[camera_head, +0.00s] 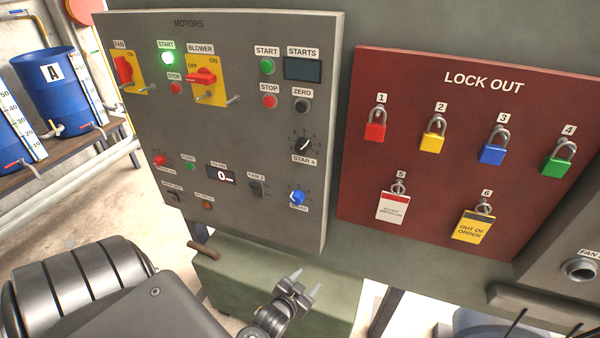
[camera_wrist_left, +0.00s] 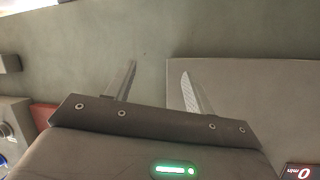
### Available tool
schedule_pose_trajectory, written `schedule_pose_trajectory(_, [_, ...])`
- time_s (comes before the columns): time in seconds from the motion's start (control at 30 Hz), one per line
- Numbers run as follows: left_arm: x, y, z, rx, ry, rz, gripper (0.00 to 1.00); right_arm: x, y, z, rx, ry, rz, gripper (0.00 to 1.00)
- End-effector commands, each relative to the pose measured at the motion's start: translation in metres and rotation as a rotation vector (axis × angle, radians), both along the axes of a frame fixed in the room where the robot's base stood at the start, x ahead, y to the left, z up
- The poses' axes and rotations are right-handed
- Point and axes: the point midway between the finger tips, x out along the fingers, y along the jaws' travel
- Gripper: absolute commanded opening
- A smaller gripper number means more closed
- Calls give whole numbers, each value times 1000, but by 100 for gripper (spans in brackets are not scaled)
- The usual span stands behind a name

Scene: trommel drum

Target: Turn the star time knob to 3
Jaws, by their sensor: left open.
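The knob labelled "STAR s" (camera_head: 304,144) is black with a pale pointer, on the right side of the grey MOTORS panel (camera_head: 240,130). Its pointer seems to tilt up and right; its scale numbers are too small to read. My left gripper (camera_head: 306,281) is below the panel's lower edge, well under the knob and not touching it. In the left wrist view the two fingers (camera_wrist_left: 158,70) are apart with nothing between them, before a plain grey-green surface. The knob cannot be made out in that view. My right gripper is not in view.
A blue knob (camera_head: 298,197) sits below the star knob, and a display reading 0 (camera_head: 221,175) is to its left. The red LOCK OUT board (camera_head: 450,215) with several padlocks is at the right. A green box (camera_head: 230,295) stands below the panel.

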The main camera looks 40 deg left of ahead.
Motion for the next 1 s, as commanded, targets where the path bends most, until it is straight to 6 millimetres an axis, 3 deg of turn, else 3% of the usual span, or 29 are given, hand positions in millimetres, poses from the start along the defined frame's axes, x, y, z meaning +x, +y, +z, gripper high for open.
schedule_pose_trajectory(0.03, [15, 6, 54, 2, -125, 19, 54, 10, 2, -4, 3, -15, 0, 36])
schedule_pose_trajectory(0.1, [23, 14, 129, 2, -285, 48, 54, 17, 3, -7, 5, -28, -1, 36])
schedule_pose_trajectory(0.2, [17, 26, 220, -2, -478, 87, 54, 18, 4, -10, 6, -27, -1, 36])
schedule_pose_trajectory(0.3, [0, 34, 288, -13, -626, 117, 54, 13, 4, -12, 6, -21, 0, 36])
schedule_pose_trajectory(0.4, [-17, 40, 332, -23, -725, 138, 54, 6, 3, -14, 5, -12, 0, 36])
schedule_pose_trajectory(0.5, [-28, 43, 355, -28, -779, 148, 54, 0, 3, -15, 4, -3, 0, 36])
schedule_pose_trajectory(0.7, [-32, 45, 366, -31, -801, 152, 54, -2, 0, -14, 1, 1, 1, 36])
schedule_pose_trajectory(0.87, [-19, 48, 373, -30, -802, 152, 54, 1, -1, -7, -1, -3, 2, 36])
schedule_pose_trajectory(1.0, [3, 56, 384, -28, -802, 152, 54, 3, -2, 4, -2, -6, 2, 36])
